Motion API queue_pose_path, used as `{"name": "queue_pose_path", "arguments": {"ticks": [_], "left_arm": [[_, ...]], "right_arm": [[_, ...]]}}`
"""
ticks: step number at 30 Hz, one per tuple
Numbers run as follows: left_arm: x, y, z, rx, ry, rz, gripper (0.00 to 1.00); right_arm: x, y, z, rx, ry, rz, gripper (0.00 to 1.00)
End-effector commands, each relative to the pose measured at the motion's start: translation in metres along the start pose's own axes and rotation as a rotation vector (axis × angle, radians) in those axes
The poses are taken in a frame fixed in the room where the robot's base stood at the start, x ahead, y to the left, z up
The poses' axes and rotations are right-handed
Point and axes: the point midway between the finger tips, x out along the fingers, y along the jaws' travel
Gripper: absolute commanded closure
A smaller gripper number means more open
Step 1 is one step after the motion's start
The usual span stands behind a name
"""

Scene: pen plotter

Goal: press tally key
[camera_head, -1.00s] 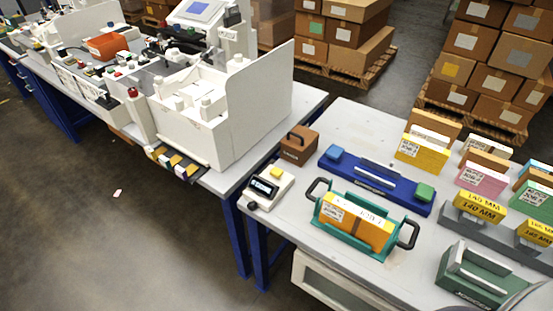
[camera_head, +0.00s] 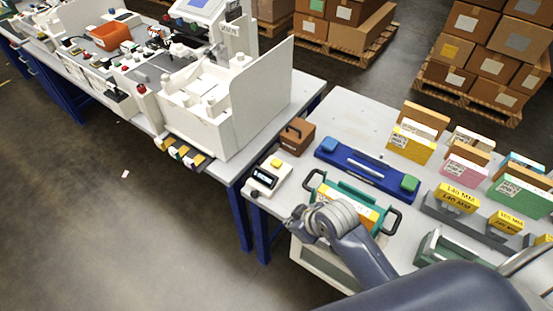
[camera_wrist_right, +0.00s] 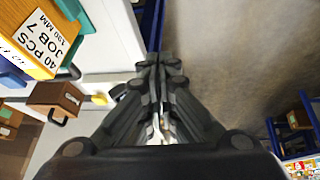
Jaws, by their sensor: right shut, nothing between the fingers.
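The tally counter (camera_head: 257,187) is a small white box with a dark display, lying near the left edge of the right-hand table. Its yellow key (camera_head: 276,163) is on top at the back. In the wrist view, the yellow key (camera_wrist_right: 100,99) shows left of my right gripper (camera_wrist_right: 156,62), whose dark fingers hide most of the counter. My right gripper is shut and empty, with its fingers together. In the head view, my right wrist is in front of and to the right of the counter, over the teal carrier; the fingertips are hard to make out. My left gripper is not in view.
A brown block with a handle (camera_head: 297,138) stands just behind the counter. The teal carrier (camera_head: 386,203) with a yellow-labelled pack is to its right, partly hidden by my arm. A blue tray (camera_head: 345,161) lies behind. A white machine (camera_head: 240,110) stands on the left table.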

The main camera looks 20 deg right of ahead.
Motion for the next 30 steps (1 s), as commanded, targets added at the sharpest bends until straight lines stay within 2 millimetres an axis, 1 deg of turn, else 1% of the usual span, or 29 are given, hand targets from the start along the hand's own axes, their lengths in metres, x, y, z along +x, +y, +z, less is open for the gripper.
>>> {"name": "queue_pose_path", "arguments": {"ticks": [1,2,5,6,8,9,12,15,18,21,30], "left_arm": [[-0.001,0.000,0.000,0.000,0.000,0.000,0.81],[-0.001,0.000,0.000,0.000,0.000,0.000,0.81],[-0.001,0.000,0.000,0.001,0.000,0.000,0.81],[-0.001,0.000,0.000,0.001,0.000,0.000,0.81],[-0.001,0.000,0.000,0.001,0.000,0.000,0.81],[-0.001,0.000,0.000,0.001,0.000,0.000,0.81],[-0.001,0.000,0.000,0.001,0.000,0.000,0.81],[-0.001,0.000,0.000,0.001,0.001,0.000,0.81],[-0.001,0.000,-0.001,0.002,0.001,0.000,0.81],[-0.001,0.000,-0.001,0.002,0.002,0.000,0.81],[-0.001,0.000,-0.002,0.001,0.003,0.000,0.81]], "right_arm": [[0.010,0.010,-0.019,-0.052,0.027,0.003,1.00],[0.016,0.015,-0.030,-0.085,0.044,0.002,1.00],[0.038,0.038,-0.069,-0.202,0.101,0.009,1.00],[0.047,0.051,-0.087,-0.251,0.125,0.018,1.00],[0.057,0.072,-0.114,-0.323,0.161,0.036,1.00],[0.062,0.087,-0.131,-0.366,0.182,0.051,1.00],[0.069,0.122,-0.166,-0.452,0.223,0.092,1.00],[0.070,0.150,-0.191,-0.506,0.250,0.129,1.00],[0.069,0.168,-0.204,-0.536,0.265,0.153,1.00],[0.069,0.175,-0.209,-0.547,0.271,0.162,1.00],[0.069,0.175,-0.210,-0.549,0.272,0.164,1.00]]}}
